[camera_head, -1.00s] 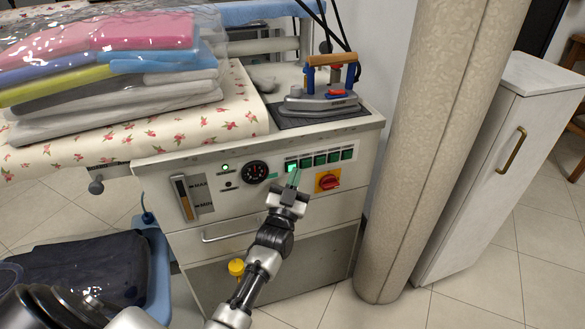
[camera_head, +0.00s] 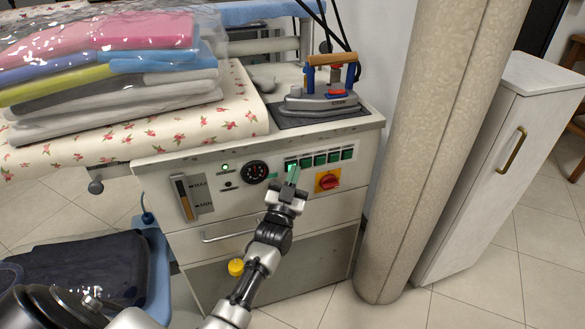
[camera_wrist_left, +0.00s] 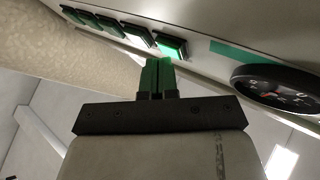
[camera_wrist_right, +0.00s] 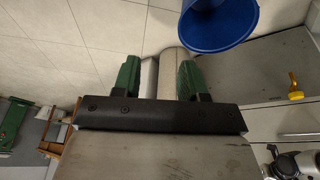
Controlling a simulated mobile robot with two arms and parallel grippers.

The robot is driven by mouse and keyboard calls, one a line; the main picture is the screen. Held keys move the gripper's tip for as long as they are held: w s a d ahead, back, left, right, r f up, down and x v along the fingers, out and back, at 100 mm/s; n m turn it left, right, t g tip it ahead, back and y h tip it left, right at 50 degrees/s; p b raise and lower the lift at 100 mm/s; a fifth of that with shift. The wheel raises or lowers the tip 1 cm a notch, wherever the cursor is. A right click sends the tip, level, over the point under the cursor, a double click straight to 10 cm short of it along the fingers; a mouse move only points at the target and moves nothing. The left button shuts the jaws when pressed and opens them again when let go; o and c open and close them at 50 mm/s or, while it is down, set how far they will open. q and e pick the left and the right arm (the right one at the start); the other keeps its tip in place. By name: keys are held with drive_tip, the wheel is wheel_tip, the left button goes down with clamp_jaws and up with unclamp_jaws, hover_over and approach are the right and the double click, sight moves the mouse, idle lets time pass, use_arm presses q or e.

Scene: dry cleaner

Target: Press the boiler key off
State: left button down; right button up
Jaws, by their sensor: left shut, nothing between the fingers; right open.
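A row of several green keys (camera_head: 320,159) sits on the front panel of the ironing station. The leftmost key (camera_head: 291,164) glows bright green; I cannot read which key is the boiler's. The lit key (camera_wrist_left: 171,47) also shows in the left wrist view, nearest the gauge. My left gripper (camera_head: 294,172) is shut and empty, its green tips just in front of the lit key's lower part. In the left wrist view the tips (camera_wrist_left: 157,64) overlap the key's edge; I cannot tell whether they touch. My right gripper (camera_wrist_right: 158,72) is open and empty, away from the panel.
A black gauge (camera_head: 254,172) and a red rotary switch (camera_head: 328,181) flank the keys. An iron (camera_head: 322,97) stands above them. Folded garments (camera_head: 115,70) lie on the flowered board. A beige column (camera_head: 430,150) stands at right. A blue bucket (camera_wrist_right: 220,18) shows in the right wrist view.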

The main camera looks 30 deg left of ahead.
drive_tip(key=shift+f, duration=0.1)
use_arm(q)
drive_tip(key=shift+d, duration=0.1)
idle(0.3)
drive_tip(key=shift+s+d+p, duration=0.25)
drive_tip(key=shift+s+p, duration=0.05)
drive_tip(key=shift+p, duration=0.05)
use_arm(e)
drive_tip(key=x, duration=0.2)
drive_tip(key=shift+f, duration=0.3)
drive_tip(key=shift+w, duration=0.1)
drive_tip(key=shift+r, duration=0.15)
